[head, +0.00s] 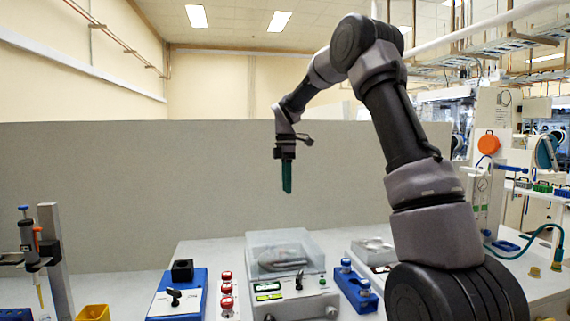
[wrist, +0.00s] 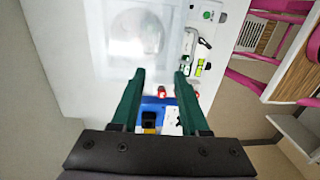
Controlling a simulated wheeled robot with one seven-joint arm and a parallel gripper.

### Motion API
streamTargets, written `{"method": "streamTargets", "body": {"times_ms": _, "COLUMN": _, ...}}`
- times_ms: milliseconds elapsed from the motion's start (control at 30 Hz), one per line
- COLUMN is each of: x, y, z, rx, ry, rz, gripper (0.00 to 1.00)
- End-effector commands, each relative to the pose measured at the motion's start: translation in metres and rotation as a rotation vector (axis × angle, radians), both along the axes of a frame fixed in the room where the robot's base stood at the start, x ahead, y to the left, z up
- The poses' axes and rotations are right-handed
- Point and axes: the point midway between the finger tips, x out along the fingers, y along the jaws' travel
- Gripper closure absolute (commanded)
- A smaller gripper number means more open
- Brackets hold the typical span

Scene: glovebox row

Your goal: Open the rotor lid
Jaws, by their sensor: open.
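A benchtop device with a clear, boxy lid (head: 280,243) stands on the bench in the middle of the head view. The lid looks closed, and a rounded rotor shape shows dimly through it. In the wrist view the clear lid (wrist: 112,62) and the round shape under it lie at the upper left, beyond my fingers. My gripper (head: 287,190) hangs pointing down, high above the device and apart from it. Its green fingers (wrist: 159,75) are spread with nothing between them.
A blue stand with a black knob (head: 175,298) and red-capped vials (head: 226,289) are left of the device. A blue rack of vials (head: 355,288) is on its right. A pipette stand (head: 53,255) is far left. A grey partition (head: 150,190) runs behind.

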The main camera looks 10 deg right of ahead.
Motion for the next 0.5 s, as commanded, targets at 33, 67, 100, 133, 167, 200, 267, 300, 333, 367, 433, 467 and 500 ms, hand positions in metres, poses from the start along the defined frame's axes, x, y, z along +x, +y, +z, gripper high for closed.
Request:
{"method": "streamTargets", "body": {"times_ms": 33, "x": 0.002, "y": 0.000, "z": 0.003, "rx": 0.001, "ry": -0.001, "rz": 0.000, "gripper": 0.55}}
{"method": "streamTargets", "body": {"times_ms": 67, "x": 0.003, "y": 0.000, "z": 0.005, "rx": 0.001, "ry": -0.001, "rz": 0.000, "gripper": 0.55}}
{"method": "streamTargets", "body": {"times_ms": 100, "x": 0.004, "y": 0.000, "z": 0.008, "rx": 0.001, "ry": -0.001, "rz": 0.000, "gripper": 0.55}}
{"method": "streamTargets", "body": {"times_ms": 133, "x": 0.005, "y": 0.000, "z": 0.010, "rx": 0.001, "ry": -0.001, "rz": 0.000, "gripper": 0.55}}
{"method": "streamTargets", "body": {"times_ms": 167, "x": 0.006, "y": 0.000, "z": 0.012, "rx": 0.001, "ry": 0.000, "rz": 0.000, "gripper": 0.55}}
{"method": "streamTargets", "body": {"times_ms": 200, "x": 0.007, "y": 0.000, "z": 0.014, "rx": 0.001, "ry": -0.001, "rz": -0.001, "gripper": 0.55}}
{"method": "streamTargets", "body": {"times_ms": 267, "x": 0.008, "y": 0.000, "z": 0.018, "rx": 0.000, "ry": -0.001, "rz": 0.000, "gripper": 0.55}}
{"method": "streamTargets", "body": {"times_ms": 300, "x": 0.009, "y": 0.000, "z": 0.021, "rx": 0.000, "ry": 0.000, "rz": -0.001, "gripper": 0.55}}
{"method": "streamTargets", "body": {"times_ms": 333, "x": 0.010, "y": 0.000, "z": 0.023, "rx": 0.001, "ry": -0.001, "rz": 0.000, "gripper": 0.55}}
{"method": "streamTargets", "body": {"times_ms": 367, "x": 0.011, "y": 0.000, "z": 0.025, "rx": 0.001, "ry": -0.001, "rz": 0.000, "gripper": 0.55}}
{"method": "streamTargets", "body": {"times_ms": 433, "x": 0.013, "y": 0.000, "z": 0.029, "rx": 0.001, "ry": 0.000, "rz": 0.000, "gripper": 0.55}}
{"method": "streamTargets", "body": {"times_ms": 467, "x": 0.014, "y": 0.000, "z": 0.031, "rx": 0.001, "ry": -0.001, "rz": 0.000, "gripper": 0.55}}
{"method": "streamTargets", "body": {"times_ms": 500, "x": 0.015, "y": 0.000, "z": 0.034, "rx": 0.000, "ry": -0.002, "rz": 0.000, "gripper": 0.55}}
